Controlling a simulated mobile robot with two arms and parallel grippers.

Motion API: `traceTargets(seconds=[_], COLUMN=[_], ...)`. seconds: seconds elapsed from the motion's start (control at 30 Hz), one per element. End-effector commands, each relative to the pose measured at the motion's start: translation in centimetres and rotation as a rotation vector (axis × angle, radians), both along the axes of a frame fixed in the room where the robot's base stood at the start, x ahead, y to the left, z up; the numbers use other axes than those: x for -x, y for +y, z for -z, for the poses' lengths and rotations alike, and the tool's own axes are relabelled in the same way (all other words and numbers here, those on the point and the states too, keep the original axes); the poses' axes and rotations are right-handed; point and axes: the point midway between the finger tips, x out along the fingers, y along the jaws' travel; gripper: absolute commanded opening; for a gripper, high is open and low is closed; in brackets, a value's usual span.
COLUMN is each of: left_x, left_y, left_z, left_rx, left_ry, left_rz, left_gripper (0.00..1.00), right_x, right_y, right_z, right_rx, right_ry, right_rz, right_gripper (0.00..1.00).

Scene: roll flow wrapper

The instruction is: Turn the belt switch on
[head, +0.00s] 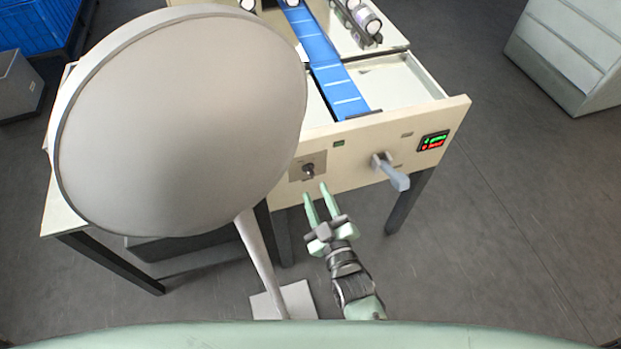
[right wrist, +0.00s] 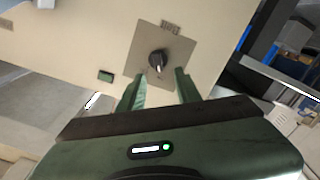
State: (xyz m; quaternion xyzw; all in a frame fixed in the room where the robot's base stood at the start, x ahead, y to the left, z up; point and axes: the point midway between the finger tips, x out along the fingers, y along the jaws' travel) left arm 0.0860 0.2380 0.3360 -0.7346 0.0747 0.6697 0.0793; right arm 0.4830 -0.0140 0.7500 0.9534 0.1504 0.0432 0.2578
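The belt switch (head: 308,170) is a dark rotary knob on a square grey plate on the machine's cream front panel. In the right wrist view the knob (right wrist: 157,62) stands just beyond and between my fingertips, with a light mark on its lower part. My right gripper (head: 315,190) is open, its two green fingers pointing at the knob. In the right wrist view the gripper (right wrist: 160,80) is empty, with a clear gap between the fingers. I cannot tell if the fingertips touch the plate. My left gripper is not in view.
A large round grey disc (head: 180,120) on a thin stand covers much of the left side. A grey lever handle (head: 392,172) sticks out right of the switch, near a red and green display (head: 433,141). A blue belt (head: 330,65) runs behind the panel.

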Motion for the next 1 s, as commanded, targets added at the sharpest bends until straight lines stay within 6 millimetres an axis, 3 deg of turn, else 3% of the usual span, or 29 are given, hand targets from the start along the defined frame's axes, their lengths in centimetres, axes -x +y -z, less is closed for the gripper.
traceTargets(seconds=[0.1,0.3,0.67,0.8,1.0], left_x=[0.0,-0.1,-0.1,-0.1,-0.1], left_y=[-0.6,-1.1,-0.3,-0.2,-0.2], left_z=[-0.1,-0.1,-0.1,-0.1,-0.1], left_rx=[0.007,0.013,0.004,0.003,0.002], left_ry=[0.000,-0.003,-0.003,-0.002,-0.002], left_rz=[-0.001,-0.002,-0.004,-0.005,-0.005], left_gripper=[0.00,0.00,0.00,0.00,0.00], right_x=[-2.1,-4.5,-5.2,-5.1,-5.1], right_y=[0.7,1.4,1.6,1.6,1.7], right_z=[-0.1,0.0,0.1,0.1,0.2], right_rx=[-0.001,-0.001,-0.001,-0.001,-0.002], right_ry=[-0.001,0.003,0.005,0.005,0.006], right_rz=[0.000,0.000,0.000,0.000,-0.001], right_gripper=[0.34,0.34,0.34,0.00,0.00])
